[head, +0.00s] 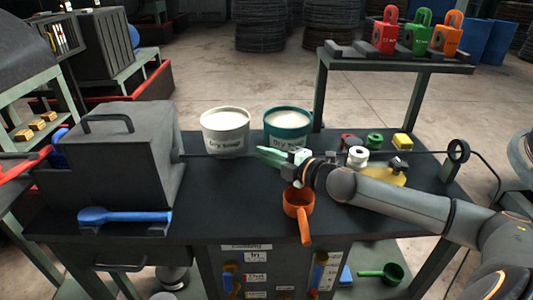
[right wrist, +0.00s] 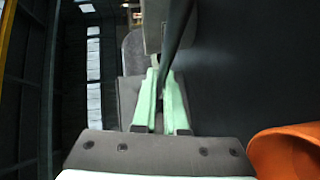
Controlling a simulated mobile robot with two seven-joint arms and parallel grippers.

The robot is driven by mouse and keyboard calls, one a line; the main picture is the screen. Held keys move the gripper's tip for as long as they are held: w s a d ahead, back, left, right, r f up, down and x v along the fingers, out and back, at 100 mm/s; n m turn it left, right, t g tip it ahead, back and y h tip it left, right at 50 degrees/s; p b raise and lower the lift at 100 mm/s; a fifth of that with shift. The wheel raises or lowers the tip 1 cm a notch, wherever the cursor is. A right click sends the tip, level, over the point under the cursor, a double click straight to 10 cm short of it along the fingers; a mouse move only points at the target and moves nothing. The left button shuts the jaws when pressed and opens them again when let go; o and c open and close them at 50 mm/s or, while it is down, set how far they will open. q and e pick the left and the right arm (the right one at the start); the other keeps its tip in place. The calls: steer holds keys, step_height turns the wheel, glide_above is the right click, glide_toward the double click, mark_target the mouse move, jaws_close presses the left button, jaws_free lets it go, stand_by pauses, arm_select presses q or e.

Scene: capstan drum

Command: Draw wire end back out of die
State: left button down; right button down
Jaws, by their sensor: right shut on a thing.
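A grey die box (head: 125,150) with a top handle stands on the left of the dark bench. A thin dark wire (head: 210,156) runs from its right face towards my right gripper (head: 266,153). The die opening itself is too small to make out. My right gripper is shut on the wire, in front of the teal tub. In the right wrist view the dark wire (right wrist: 177,35) runs between the pale green fingers (right wrist: 162,78). Beyond my right gripper, wire continues to a ring guide (head: 457,151) at the bench's right end. My left gripper is out of view.
A white tub (head: 225,132) and a teal tub (head: 287,126) stand behind the wire. An orange scoop (head: 298,205) is just below my right gripper. A blue tool (head: 124,215) lies before the box. Small coloured parts and a white spool (head: 357,156) lie behind my right arm.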

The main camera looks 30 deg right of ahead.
steer(key=shift+s+d, duration=0.25)
steer(key=shift+d, duration=0.2)
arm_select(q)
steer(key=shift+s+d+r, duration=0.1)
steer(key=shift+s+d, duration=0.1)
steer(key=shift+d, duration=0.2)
arm_select(e)
steer(key=c, duration=1)
jaws_free()
steer(key=shift+a, duration=0.1)
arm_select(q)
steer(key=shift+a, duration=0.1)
arm_select(e)
steer(key=shift+o, duration=0.2)
